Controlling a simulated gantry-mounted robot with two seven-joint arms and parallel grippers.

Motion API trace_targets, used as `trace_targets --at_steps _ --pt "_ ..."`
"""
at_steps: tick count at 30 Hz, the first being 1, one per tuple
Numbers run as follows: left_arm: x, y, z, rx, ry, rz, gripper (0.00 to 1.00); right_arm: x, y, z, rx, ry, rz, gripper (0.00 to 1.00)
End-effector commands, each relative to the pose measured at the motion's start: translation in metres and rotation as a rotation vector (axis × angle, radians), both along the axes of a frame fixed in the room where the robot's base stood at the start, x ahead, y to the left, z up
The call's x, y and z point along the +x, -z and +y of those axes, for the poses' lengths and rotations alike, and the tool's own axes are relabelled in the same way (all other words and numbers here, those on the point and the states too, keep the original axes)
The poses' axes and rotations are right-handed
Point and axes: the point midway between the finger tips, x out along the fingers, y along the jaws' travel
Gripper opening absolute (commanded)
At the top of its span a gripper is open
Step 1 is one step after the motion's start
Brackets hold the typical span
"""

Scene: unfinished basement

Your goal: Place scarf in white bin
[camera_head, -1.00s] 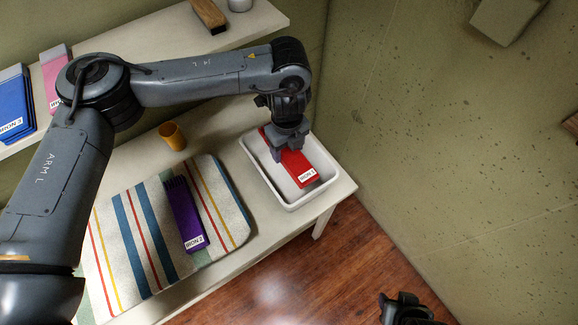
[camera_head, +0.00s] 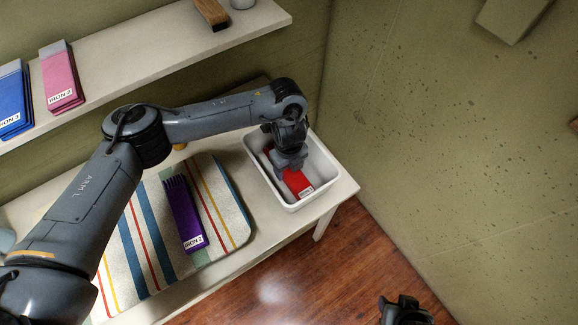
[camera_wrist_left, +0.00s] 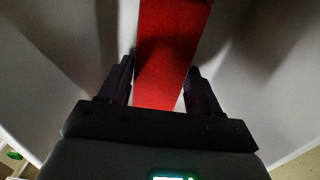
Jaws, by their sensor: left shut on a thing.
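A red folded scarf (camera_head: 299,184) with a white label is inside the white bin (camera_head: 321,162) at the right end of the table. My left gripper (camera_head: 288,168) points down inside the bin and is shut on the red scarf. In the left wrist view the red scarf (camera_wrist_left: 168,55) runs between the two dark fingers, with pale bin walls around it. Part of the scarf is hidden under the gripper. My right gripper (camera_head: 404,310) shows only partly at the bottom edge, and its jaws are unclear.
A purple folded scarf (camera_head: 184,212) lies on a striped mat (camera_head: 230,222) left of the bin. A shelf (camera_head: 150,58) behind holds blue (camera_head: 12,100) and pink folded items (camera_head: 60,75) and a wooden block (camera_head: 211,14). An orange cup is mostly hidden by my arm.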

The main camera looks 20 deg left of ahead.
Motion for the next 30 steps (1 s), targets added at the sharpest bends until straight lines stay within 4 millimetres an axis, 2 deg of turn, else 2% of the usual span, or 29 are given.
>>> trace_targets --at_steps 10,11,15,16,25,30 --pt "0.000 0.003 0.000 -0.001 0.001 -0.001 0.26 0.000 0.002 -0.002 -0.007 -0.004 0.000 0.43" --pt "0.000 0.003 0.000 -0.001 0.001 -0.001 0.65 0.000 0.002 -0.002 -0.008 -0.006 0.000 0.43" --pt "0.000 0.003 0.000 -0.001 0.001 -0.001 0.86 0.000 0.002 -0.003 -0.011 -0.008 0.000 0.43" --pt "0.000 0.003 0.000 -0.001 0.001 -0.001 0.89 0.000 0.002 -0.003 -0.011 -0.008 0.000 0.43" --pt "0.000 0.001 0.000 -0.001 0.001 -0.001 0.89 0.000 0.001 -0.002 -0.010 -0.006 0.001 0.43" --pt "0.002 -0.012 0.000 0.000 0.002 -0.005 0.89 0.000 -0.003 -0.001 -0.006 -0.004 0.000 0.43"
